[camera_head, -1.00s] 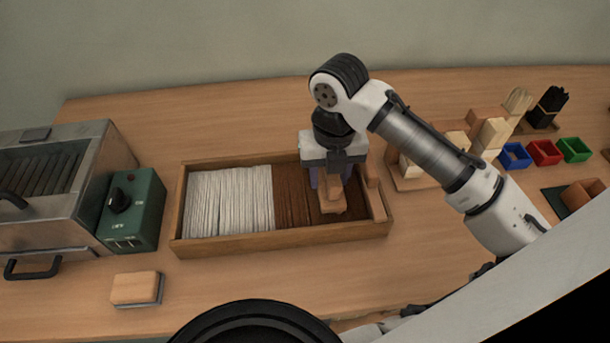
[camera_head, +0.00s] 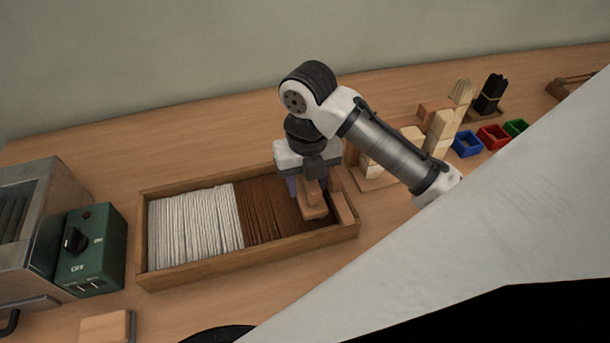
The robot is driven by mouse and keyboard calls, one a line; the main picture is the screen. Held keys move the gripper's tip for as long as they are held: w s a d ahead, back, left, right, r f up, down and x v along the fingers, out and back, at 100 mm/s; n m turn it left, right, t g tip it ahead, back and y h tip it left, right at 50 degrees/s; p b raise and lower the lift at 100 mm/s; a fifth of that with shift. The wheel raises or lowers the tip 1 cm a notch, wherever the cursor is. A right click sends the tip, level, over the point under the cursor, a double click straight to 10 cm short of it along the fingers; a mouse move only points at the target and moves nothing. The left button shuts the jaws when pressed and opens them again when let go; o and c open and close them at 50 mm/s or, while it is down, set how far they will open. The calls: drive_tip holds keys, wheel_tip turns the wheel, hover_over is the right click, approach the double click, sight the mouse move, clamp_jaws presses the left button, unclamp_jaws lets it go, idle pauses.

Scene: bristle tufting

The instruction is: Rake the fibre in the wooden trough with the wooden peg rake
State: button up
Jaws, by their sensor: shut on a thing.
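The wooden trough (camera_head: 250,258) stands on the bench, with white fibre (camera_head: 192,226) in its left part and brown fibre (camera_head: 265,211) to the right of that. My gripper (camera_head: 311,187) points down over the right part of the trough and is shut on the wooden peg rake (camera_head: 314,207). The rake's head is low over the right side of the brown fibre. Its pegs are hidden, so I cannot tell whether they touch the fibre. A wooden piece stands right beside it at the trough's right end.
A green control box (camera_head: 90,250) and a metal oven-like box (camera_head: 25,225) stand left of the trough. A wooden block (camera_head: 104,328) lies in front. Wooden blocks (camera_head: 438,133) and blue (camera_head: 467,144), red (camera_head: 493,136) and green (camera_head: 516,127) bins stand at right. The bench behind the trough is clear.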

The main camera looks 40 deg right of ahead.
drive_tip(key=w+a+p, duration=0.1)
drive_tip(key=w+a, duration=0.2)
drive_tip(key=a, duration=0.6)
drive_tip(key=w+a+p, duration=0.2)
drive_tip(key=a, duration=0.6)
drive_tip(key=w+a+p, duration=0.2)
drive_tip(key=w+a, duration=0.1)
drive_tip(key=a, duration=0.6)
drive_tip(key=shift+w+a, duration=0.35)
drive_tip(key=shift+a+r, duration=0.15)
drive_tip(key=shift+a, duration=0.35)
drive_tip(key=s+d+b, duration=0.1)
drive_tip(key=s+d, duration=0.1)
drive_tip(key=d, duration=0.7)
drive_tip(key=s+d+b, duration=0.2)
drive_tip(key=s+d, duration=0.1)
drive_tip(key=d, duration=0.6)
drive_tip(key=s+d+b, duration=0.2)
drive_tip(key=s+d, duration=0.1)
drive_tip(key=d, duration=0.6)
drive_tip(key=shift+s, duration=0.25)
